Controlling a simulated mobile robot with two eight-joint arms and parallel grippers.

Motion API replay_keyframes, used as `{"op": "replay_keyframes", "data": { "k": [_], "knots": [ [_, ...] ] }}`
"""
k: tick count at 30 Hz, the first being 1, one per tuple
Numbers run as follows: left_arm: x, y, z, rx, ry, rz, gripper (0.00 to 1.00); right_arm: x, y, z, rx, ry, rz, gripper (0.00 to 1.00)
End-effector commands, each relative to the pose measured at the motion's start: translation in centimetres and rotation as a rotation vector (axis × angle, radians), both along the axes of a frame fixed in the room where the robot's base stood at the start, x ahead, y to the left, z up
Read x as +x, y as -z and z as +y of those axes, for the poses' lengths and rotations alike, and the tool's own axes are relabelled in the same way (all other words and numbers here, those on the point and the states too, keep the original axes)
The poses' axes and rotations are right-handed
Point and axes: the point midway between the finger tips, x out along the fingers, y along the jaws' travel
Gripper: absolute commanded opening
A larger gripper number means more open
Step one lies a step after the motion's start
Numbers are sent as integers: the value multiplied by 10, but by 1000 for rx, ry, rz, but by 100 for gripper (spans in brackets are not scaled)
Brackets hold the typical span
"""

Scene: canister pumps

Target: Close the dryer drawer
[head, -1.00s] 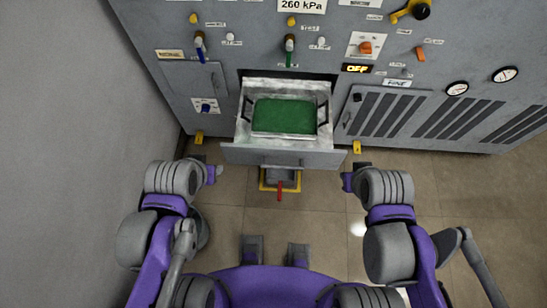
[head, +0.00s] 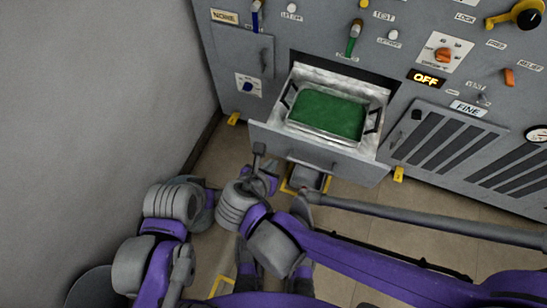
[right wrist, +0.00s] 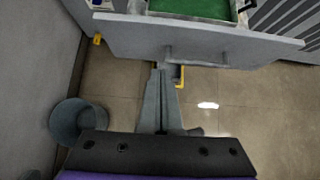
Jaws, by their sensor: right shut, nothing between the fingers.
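The dryer drawer (head: 318,152) stands pulled out of the grey machine, its flat front towards me and a bar handle (head: 312,164) across it. Inside it sits a metal tray (head: 350,140) with dark side handles and a green filling. My right gripper (head: 259,151) is shut and empty, close to the left part of the drawer front. In the right wrist view the fingers (right wrist: 160,74) point at the drawer front (right wrist: 135,38), near the handle's left end; I cannot tell whether they touch.
The machine face (head: 290,35) carries levers, knobs and an OFF display (head: 426,78). A plain wall (head: 90,100) is close on the left. A grey bin (right wrist: 78,122) stands on the floor by it.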

Motion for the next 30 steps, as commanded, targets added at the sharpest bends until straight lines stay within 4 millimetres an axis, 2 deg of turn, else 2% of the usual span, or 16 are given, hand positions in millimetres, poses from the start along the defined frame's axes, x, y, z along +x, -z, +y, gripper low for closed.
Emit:
{"op": "replay_keyframes", "data": {
  "k": [12, 19, 30],
  "knots": [
    [2, 34, 0, 0, 0, 12, 47, 59, 65, -21, 3, 8, 1, 0],
    [2, 34, 0, 0, 0, 12, 47, 88, 60, -30, 4, 6, 1, 0],
    [2, 35, 0, 0, 0, 12, 47, 94, 59, -32, 4, 5, 1, 0]
  ]
}}
